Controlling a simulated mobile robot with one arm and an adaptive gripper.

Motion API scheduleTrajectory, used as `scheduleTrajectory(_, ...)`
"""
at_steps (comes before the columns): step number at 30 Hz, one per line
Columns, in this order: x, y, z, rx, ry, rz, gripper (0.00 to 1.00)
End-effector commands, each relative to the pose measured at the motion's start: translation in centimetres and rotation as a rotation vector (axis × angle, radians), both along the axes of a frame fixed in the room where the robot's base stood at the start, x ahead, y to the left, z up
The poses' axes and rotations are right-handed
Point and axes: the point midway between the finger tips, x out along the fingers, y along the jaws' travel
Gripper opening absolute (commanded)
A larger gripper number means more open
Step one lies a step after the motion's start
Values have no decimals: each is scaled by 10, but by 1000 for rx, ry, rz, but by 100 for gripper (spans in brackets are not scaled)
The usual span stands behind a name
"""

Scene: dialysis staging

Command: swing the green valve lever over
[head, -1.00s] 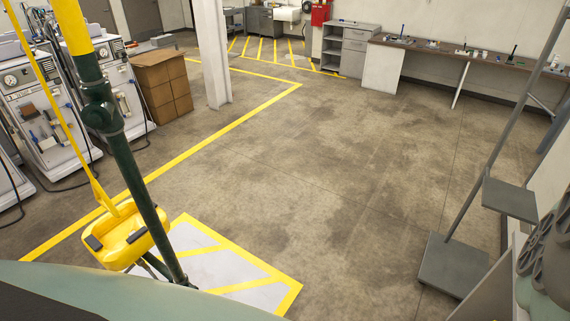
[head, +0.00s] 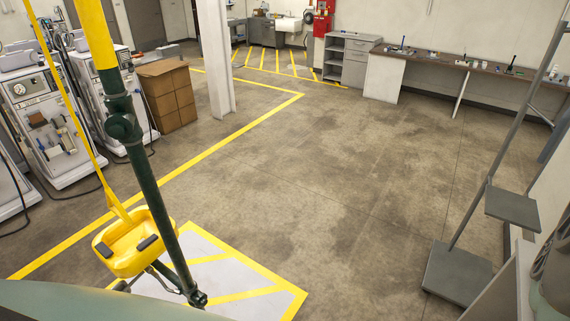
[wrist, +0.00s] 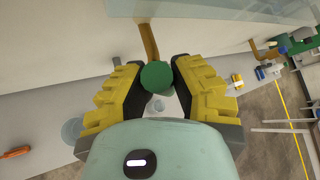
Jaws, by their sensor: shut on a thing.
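In the wrist view, my gripper (wrist: 158,84) has its two yellow ridged fingers closed on a round green end piece (wrist: 157,75), which I take to be the green valve lever. The green piece sits between the fingertips. A brass-brown pipe (wrist: 149,42) runs up behind it. How the lever joins its valve is hidden, and its angle cannot be told. Neither the gripper nor the lever shows in the head view.
In the wrist view, another green part (wrist: 300,43) and a brown pipe (wrist: 264,52) are at the right. In the head view, a green-and-yellow post (head: 140,160) with a yellow basin (head: 133,243) stands at left. The middle floor (head: 330,180) is clear.

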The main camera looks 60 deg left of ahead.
Motion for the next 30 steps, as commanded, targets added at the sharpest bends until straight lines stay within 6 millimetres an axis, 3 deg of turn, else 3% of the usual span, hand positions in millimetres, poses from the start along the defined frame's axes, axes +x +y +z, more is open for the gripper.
scheduleTrajectory(1,-3,-2,0,-1,1,-5,0)
scheduleTrajectory(2,-3,-2,0,-1,1,-5,28)
scheduleTrajectory(10,-1,-1,0,0,1,-1,56)
scheduleTrajectory(21,2,4,3,-1,-1,2,56)
scheduleTrajectory(30,10,36,20,2,-3,9,56)
